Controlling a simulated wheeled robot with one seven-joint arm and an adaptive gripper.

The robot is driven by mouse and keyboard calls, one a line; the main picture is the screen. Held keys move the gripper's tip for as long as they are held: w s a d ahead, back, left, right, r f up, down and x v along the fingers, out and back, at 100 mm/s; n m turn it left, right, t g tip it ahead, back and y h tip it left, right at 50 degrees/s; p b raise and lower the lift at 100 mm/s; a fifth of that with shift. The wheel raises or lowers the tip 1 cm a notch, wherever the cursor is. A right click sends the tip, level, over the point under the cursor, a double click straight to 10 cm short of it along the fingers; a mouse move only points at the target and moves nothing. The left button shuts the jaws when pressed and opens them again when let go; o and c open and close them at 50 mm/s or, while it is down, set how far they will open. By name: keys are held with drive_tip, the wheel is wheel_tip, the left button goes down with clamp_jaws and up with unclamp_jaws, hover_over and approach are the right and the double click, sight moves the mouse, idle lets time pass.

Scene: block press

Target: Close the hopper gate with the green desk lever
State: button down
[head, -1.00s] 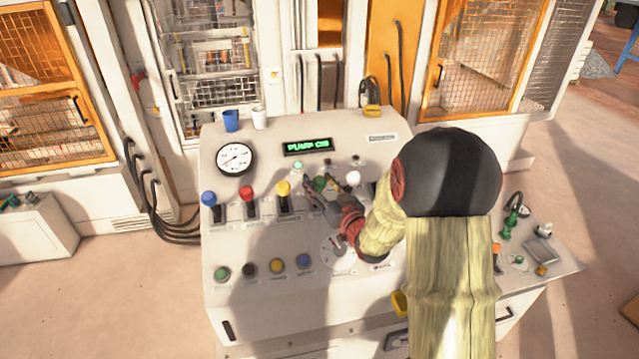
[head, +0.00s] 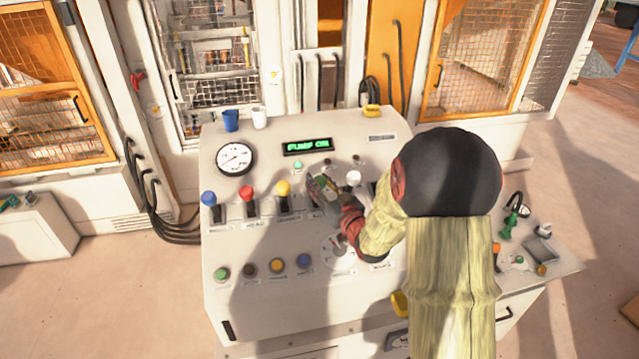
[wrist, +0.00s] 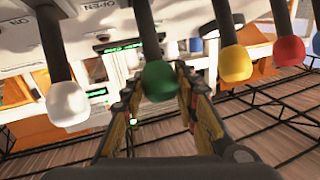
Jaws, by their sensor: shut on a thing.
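The green lever knob (wrist: 159,82) hangs between my gripper's two fingers (wrist: 157,96) in the wrist view, where the picture is seen upside down. The hopper gate itself cannot be clearly made out.
The white lever (head: 353,178) is close on the right; yellow (head: 283,188), red (head: 246,193) and blue (head: 208,198) levers are on the left. A gauge (head: 235,159), lit display (head: 307,146) and two cups (head: 231,120) are farther back. Coloured buttons (head: 277,265) line the front.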

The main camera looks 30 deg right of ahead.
drive_tip(key=shift+f, duration=0.1)
drive_tip(key=b, duration=0.3)
drive_tip(key=shift+s+a+f+t, duration=0.1)
drive_tip(key=shift+s+f+t, duration=0.2)
drive_tip(key=shift+s+f, duration=0.1)
drive_tip(key=shift+s+a+f+n+t+b, duration=0.3)
drive_tip(key=shift+s+f+t+b, duration=0.5)
drive_tip(key=shift+b, duration=2.25)
drive_tip(key=shift+s+a+f+n+t+b, duration=0.25)
drive_tip(key=shift+s+f+b, duration=0.55)
drive_tip(key=shift+b, duration=2.2)
drive_tip(key=shift+s+r, duration=0.2)
drive_tip(key=shift+r, duration=0.05)
drive_tip(key=c, duration=1.4)
unclamp_jaws()
drive_tip(key=shift+r, duration=0.1)
drive_tip(key=v, duration=1.2)
